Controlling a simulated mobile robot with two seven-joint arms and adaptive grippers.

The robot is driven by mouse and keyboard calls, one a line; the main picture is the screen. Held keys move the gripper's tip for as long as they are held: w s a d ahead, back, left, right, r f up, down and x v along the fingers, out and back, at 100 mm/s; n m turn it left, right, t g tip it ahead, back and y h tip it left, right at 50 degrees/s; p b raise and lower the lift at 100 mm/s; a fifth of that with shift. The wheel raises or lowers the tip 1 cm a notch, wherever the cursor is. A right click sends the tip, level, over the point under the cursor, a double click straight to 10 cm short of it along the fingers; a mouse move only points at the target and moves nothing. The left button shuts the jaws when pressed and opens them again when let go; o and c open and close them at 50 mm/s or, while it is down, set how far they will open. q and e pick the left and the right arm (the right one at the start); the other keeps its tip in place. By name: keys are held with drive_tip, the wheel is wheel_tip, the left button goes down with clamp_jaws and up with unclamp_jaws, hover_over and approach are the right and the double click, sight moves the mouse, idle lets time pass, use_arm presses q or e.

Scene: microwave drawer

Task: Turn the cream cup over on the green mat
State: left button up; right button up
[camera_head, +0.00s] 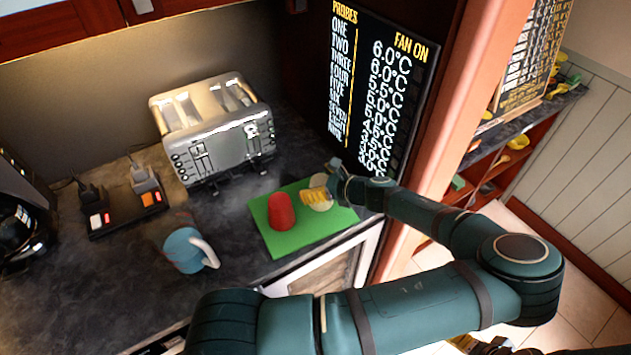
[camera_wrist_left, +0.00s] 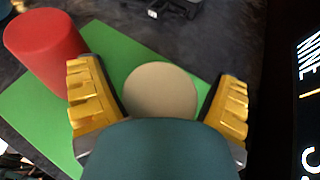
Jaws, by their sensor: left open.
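The cream cup (camera_head: 322,206) stands on the right part of the green mat (camera_head: 287,245), partly hidden by my left gripper (camera_head: 316,196). In the left wrist view the cream cup (camera_wrist_left: 160,91) shows as a plain round disc, with no opening visible. My left gripper (camera_wrist_left: 160,88) is open, with one yellow finger on each side of the cup; contact cannot be made out. A red cup (camera_head: 281,211) stands mouth down on the mat to the left of the cream cup. My right gripper (camera_head: 482,345) shows only partly at the bottom edge.
A silver toaster (camera_head: 215,130) stands behind the mat. A blue mug (camera_head: 184,250) is to the left, and a power strip (camera_head: 125,208) lies farther left. A black display panel (camera_head: 380,85) rises close behind my left gripper. The dark counter between mug and mat is clear.

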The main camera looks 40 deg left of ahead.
use_arm(q)
drive_tip(key=v, duration=1.2)
